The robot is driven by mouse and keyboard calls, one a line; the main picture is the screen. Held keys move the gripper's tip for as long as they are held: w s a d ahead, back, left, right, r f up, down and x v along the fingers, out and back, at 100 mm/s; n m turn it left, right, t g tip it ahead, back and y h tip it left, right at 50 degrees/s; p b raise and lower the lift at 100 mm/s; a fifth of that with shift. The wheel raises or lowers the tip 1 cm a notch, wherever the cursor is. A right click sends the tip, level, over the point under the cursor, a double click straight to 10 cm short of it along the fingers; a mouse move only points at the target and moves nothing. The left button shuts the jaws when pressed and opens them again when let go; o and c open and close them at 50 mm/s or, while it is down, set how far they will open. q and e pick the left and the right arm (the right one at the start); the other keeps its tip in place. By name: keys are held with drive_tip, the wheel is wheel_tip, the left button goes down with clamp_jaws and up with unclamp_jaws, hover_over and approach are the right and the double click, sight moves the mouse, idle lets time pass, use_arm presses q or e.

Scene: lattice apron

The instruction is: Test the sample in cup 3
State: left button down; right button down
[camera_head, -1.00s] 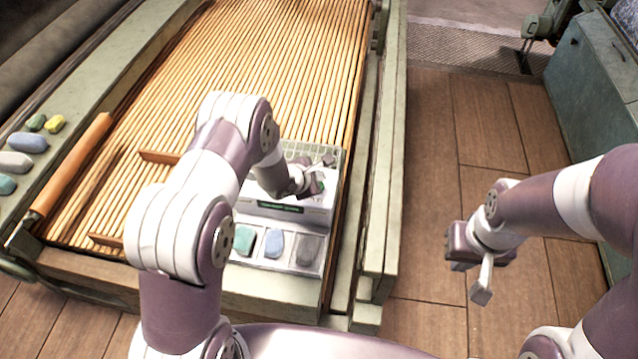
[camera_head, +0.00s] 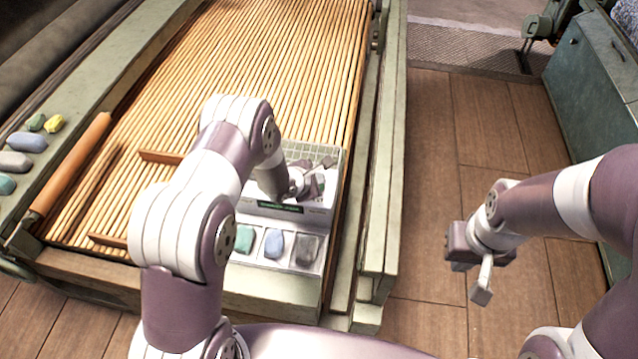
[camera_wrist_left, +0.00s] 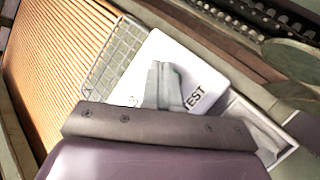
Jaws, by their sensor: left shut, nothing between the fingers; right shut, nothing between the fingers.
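A white tester box (camera_head: 290,214) with a dark green display strip stands at the slatted bed's near right corner. In the left wrist view its white top (camera_wrist_left: 190,60) carries the word TEST. My left gripper (camera_head: 316,184) is shut and empty over this top; its fingertips (camera_wrist_left: 163,85) hide part of it beside the lettering. I cannot tell whether they touch it. In front of the box, a pale tray (camera_head: 292,266) holds a green stone (camera_head: 243,239), a blue stone (camera_head: 274,243) and a grey stone (camera_head: 306,250) in separate compartments. No cup numbers are readable. My right gripper (camera_head: 482,282) is shut and empty above the floor.
A grid panel (camera_head: 312,152) lies behind the box. Several coloured stones (camera_head: 28,142) lie on the left rail, beside an orange-brown roller (camera_head: 72,165). A green rail (camera_head: 380,180) borders the bed. Wooden floor (camera_head: 430,130) is clear at right.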

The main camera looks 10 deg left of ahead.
use_arm(q)
drive_tip(key=shift+f, duration=0.4)
idle(0.5)
drive_tip(key=shift+r+p, duration=0.85)
drive_tip(key=shift+r, duration=0.1)
wheel_tip(320, 180, up, 5)
drive_tip(key=p, duration=0.5)
drive_tip(key=shift+r, duration=0.1)
idle(0.4)
